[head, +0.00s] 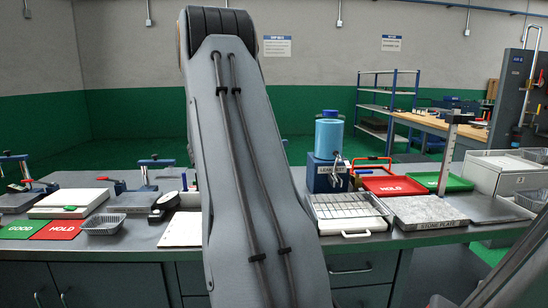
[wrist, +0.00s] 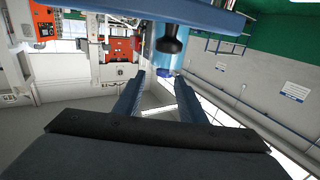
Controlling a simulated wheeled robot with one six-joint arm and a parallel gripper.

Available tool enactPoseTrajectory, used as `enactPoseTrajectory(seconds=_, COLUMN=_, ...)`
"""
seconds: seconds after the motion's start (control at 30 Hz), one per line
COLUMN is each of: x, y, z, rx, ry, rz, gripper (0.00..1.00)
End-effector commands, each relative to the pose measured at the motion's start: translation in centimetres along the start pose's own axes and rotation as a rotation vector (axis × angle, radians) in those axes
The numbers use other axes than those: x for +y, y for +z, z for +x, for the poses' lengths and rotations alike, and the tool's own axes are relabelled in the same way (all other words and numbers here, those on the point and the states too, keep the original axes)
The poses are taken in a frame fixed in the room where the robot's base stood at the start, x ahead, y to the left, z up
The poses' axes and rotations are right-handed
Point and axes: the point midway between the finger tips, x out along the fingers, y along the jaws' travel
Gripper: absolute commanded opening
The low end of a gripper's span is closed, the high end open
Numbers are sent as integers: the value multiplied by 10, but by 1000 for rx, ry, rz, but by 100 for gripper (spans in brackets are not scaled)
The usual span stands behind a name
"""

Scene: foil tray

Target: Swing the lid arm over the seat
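My gripper (wrist: 159,79) shows in the wrist view as two blue fingers, apart, with nothing seen between their tips. In the wrist view a black knob (wrist: 173,36) hangs by a blue bar (wrist: 200,14) just beyond the fingertips, with a light blue cylinder (wrist: 164,62) behind it. I cannot tell whether the bar is the lid arm. In the head view a blue leak tester (head: 323,177) stands on the bench with a light blue cylinder (head: 329,138) above it. The seat cannot be made out. My arm hides the gripper in the head view.
A wire rack tray (head: 345,207), a stone plate (head: 428,211), a red mold tray (head: 393,185) and a green tray (head: 440,181) lie right of my arm. A post (head: 447,155) rises behind the plate.

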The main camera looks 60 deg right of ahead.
Motion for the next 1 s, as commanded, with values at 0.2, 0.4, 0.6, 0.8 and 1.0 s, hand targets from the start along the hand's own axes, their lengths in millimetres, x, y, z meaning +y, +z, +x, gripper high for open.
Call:
enactPoseTrajectory(seconds=0.2, x=-1, y=-32, z=0, rx=1, ry=0, rz=3, gripper=37)
enactPoseTrajectory(seconds=0.4, x=-1, y=-42, z=0, rx=0, ry=-1, rz=0, gripper=37)
enactPoseTrajectory(seconds=0.6, x=-1, y=-42, z=0, rx=0, ry=-1, rz=0, gripper=37)
enactPoseTrajectory(seconds=0.8, x=-17, y=-42, z=-13, rx=-6, ry=-87, rz=8, gripper=7)
enactPoseTrajectory(seconds=1.0, x=-91, y=-24, z=-112, rx=-94, ry=-557, rz=12, gripper=0)
